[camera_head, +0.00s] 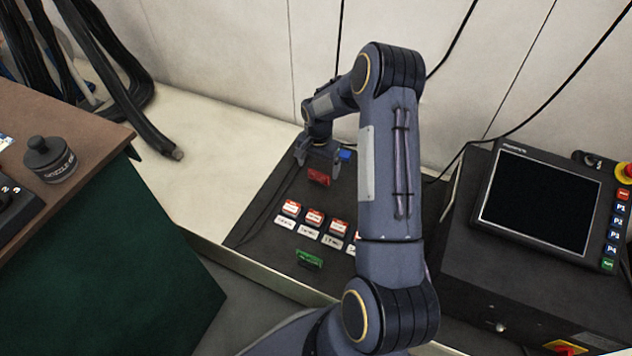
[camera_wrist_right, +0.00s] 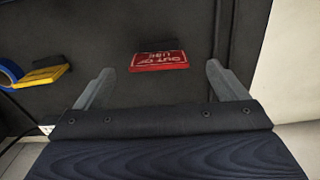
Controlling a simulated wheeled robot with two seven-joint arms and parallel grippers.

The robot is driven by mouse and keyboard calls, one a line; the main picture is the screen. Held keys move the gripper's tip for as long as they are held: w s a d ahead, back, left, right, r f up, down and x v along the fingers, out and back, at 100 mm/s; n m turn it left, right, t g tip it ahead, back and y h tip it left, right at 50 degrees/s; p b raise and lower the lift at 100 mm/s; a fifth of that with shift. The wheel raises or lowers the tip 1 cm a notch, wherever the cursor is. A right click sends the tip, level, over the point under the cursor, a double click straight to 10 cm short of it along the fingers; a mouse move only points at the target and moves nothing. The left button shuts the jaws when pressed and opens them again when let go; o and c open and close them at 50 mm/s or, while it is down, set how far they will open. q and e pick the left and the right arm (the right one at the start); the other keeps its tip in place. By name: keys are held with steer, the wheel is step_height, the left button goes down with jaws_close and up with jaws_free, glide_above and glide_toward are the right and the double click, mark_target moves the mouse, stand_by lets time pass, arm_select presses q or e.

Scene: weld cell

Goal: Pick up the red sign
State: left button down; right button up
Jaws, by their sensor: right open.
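The red sign (camera_head: 318,177) stands on the dark panel in the head view, just below my right gripper (camera_head: 320,160). In the right wrist view the red sign (camera_wrist_right: 159,61) shows white lettering reading "OUT OF USE" and has a dark block behind its upper edge. My right gripper (camera_wrist_right: 160,85) is open, with one finger to each side of the sign's line. The sign appears a little beyond the fingertips, and I see no contact. My left gripper is not in view.
A green sign (camera_head: 309,259) and a row of red-and-white blocks (camera_head: 314,217) sit nearer on the panel. A blue item (camera_head: 345,155) is beside the gripper. A screen pendant (camera_head: 537,200) stands right.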

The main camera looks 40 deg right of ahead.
mark_target(319, 173)
steer(key=f+b, duration=0.1)
steer(key=f, duration=0.1)
steer(key=f+b, duration=0.1)
steer(key=f, duration=0.1)
steer(key=shift+d+f, duration=0.2)
steer(key=shift+f, duration=0.15)
steer(key=shift+r, duration=0.1)
steer(key=c, duration=1.1)
